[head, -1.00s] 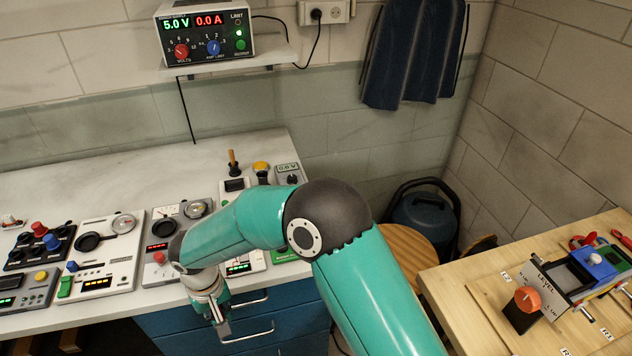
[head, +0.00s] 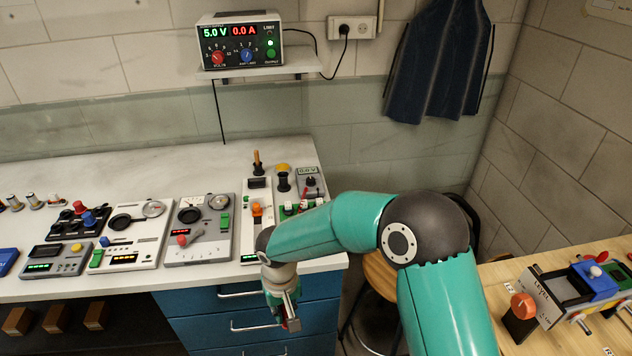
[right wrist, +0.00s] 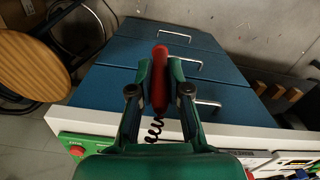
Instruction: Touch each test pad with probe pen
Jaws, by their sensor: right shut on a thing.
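My right gripper (head: 287,316) hangs in front of the blue drawers, below the bench's front edge. In the right wrist view its fingers are shut on a red probe pen (right wrist: 160,72). A black coiled cord trails from the pen toward the palm. In the head view only a bit of red shows at the fingertips. A green board (head: 290,211) lies at the bench's right end, partly hidden behind my right arm; its green corner shows in the right wrist view (right wrist: 82,146). I cannot make out the test pads. The pen is apart from the board. My left gripper is out of view.
Several instrument panels stand on the white bench (head: 120,172), among them a grey dial panel (head: 200,240). A power supply (head: 241,42) reads 5.0 V and 0.0 A on a shelf. A wooden table (head: 495,290) stands right, a stool (head: 381,275) between.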

